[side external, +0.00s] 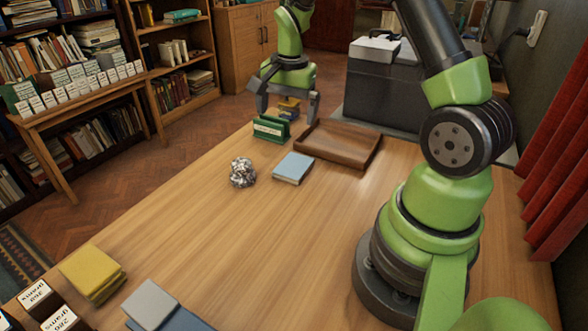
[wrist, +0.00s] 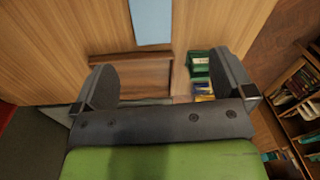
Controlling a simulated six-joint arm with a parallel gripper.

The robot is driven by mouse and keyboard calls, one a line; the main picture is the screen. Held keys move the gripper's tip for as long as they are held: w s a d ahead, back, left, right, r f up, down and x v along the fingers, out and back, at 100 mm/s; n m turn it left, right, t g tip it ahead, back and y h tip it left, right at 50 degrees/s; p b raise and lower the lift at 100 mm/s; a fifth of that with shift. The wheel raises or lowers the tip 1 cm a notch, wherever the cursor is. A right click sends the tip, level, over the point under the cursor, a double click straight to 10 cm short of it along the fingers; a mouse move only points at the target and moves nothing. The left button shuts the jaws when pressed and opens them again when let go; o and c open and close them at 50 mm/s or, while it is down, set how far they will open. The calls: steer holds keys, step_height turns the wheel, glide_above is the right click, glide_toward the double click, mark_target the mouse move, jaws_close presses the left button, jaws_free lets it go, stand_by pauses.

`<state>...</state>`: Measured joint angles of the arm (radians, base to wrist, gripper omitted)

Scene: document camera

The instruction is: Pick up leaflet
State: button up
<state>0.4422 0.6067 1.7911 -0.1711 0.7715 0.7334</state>
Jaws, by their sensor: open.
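A light blue flat piece, which looks like the leaflet (side external: 293,168), lies on the wooden table between a crumpled ball and a brown tray. In the wrist view the same blue piece (wrist: 151,20) shows at the top edge, partly cut off. My gripper (side external: 288,103) is open and empty, with its fingers wide apart. It is above the far end of the table, beyond the blue piece and apart from it. In the wrist view my gripper's fingers (wrist: 166,80) straddle part of the tray and a green holder, well below the blue piece.
The low brown tray (side external: 340,146) is right of the green holder (side external: 271,128); small yellow and blue items are behind the holder. The crumpled silvery ball (side external: 243,172) is left of the leaflet. A dark box (side external: 385,85) stands behind the tray. The middle table is clear.

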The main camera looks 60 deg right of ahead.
steer(key=m+g, duration=0.1)
steer(key=m, duration=0.1)
glide_above(293, 166)
step_height(293, 166, down, 5)
steer(key=f, duration=0.4)
steer(key=shift+s+d, duration=0.1)
steer(key=shift+d, duration=0.1)
steer(key=shift+a+f, duration=0.15)
steer(key=shift+f, duration=1.4)
steer(key=shift+a+f, duration=0.1)
steer(key=shift+f, duration=1.4)
steer(key=c, duration=0.9)
